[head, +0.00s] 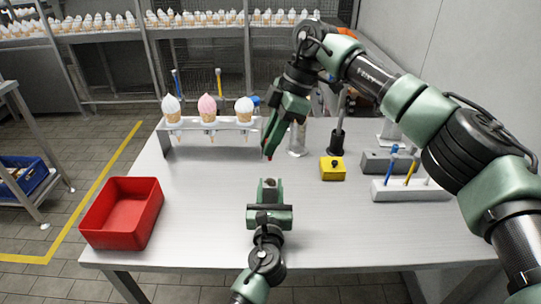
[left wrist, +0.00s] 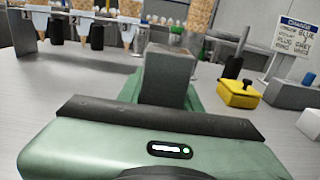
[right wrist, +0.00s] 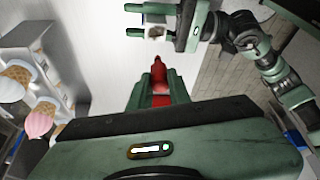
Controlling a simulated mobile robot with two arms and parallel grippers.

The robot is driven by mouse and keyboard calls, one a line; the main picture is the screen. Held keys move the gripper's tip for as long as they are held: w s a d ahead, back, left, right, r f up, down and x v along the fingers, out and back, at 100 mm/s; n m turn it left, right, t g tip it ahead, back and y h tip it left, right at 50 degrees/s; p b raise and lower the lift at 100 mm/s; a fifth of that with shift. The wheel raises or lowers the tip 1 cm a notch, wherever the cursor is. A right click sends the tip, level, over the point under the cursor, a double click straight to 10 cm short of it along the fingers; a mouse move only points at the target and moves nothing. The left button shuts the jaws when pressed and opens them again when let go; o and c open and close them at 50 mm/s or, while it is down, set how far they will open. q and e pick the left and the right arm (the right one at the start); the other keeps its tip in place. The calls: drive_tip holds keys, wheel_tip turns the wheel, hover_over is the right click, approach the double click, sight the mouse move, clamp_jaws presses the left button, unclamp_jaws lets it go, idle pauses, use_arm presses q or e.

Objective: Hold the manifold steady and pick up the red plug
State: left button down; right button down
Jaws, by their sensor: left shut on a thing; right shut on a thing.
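My left gripper (head: 270,185) is shut on the grey block-like manifold, low over the middle of the table's near half. The manifold (left wrist: 168,75) fills the space between its fingers in the left wrist view. My right gripper (head: 268,152) points down just beyond the left one. It is shut on the red plug (right wrist: 159,75), which shows between its fingers in the right wrist view. In the head view only a small red tip shows at the fingertips. The left gripper (right wrist: 172,28) also shows in the right wrist view, apart from the plug.
A red bin (head: 93,225) stands at the table's left. A rack (head: 235,125) with three ice-cream cones is at the back left. A yellow box (head: 332,172), a grey block (head: 376,164) and a white holder (head: 390,192) with blue and yellow tools stand right. The front table area is clear.

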drive_tip(key=shift+r, duration=0.35)
use_arm(q)
drive_tip(key=c, duration=0.9)
unclamp_jaws()
